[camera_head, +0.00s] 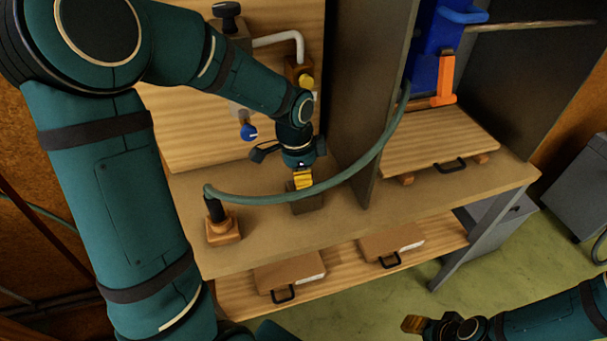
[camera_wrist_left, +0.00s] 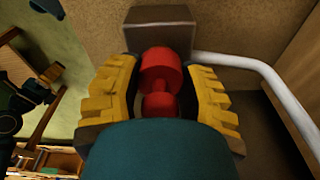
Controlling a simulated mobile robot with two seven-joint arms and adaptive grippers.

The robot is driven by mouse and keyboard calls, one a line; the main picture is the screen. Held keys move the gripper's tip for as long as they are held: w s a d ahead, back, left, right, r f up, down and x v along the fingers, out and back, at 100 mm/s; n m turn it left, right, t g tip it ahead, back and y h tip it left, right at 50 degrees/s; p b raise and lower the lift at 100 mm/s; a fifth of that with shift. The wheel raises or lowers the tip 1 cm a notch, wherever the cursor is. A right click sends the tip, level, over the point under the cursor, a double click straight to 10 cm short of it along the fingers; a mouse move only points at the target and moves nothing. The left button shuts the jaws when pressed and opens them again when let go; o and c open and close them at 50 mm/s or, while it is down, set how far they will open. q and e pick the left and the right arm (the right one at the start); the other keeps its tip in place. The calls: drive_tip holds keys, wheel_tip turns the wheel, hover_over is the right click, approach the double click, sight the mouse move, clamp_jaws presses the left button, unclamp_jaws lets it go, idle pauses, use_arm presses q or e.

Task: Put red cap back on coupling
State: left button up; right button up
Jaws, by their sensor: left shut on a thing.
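The red cap (camera_wrist_left: 161,72) shows in the left wrist view between the yellow fingers of my left gripper (camera_wrist_left: 160,97). In the head view, my left gripper (camera_head: 302,180) points down over a small dark block (camera_head: 307,203) near the bench's front edge. The gripper is shut on the cap, which the head view hides. A block (camera_wrist_left: 162,22) also shows just beyond the cap in the wrist view; I cannot tell whether they touch. I cannot tell which fitting is the coupling. My right gripper (camera_head: 415,325) is low at the right, away from the bench; its jaw opening is unclear.
A green hose (camera_head: 340,178) arcs close in front of my left gripper, from a black fitting on a wooden base (camera_head: 223,231) to the blue unit (camera_head: 424,75). A dark upright divider (camera_head: 365,100) stands right of my left gripper. The bench front (camera_head: 270,243) is clear.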

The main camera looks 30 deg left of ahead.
use_arm(q)
drive_tip(key=shift+f, duration=0.35)
drive_tip(key=o, duration=0.9)
drive_tip(key=shift+r, duration=0.1)
wheel_tip(320, 180, up, 12)
drive_tip(key=s+a, duration=0.1)
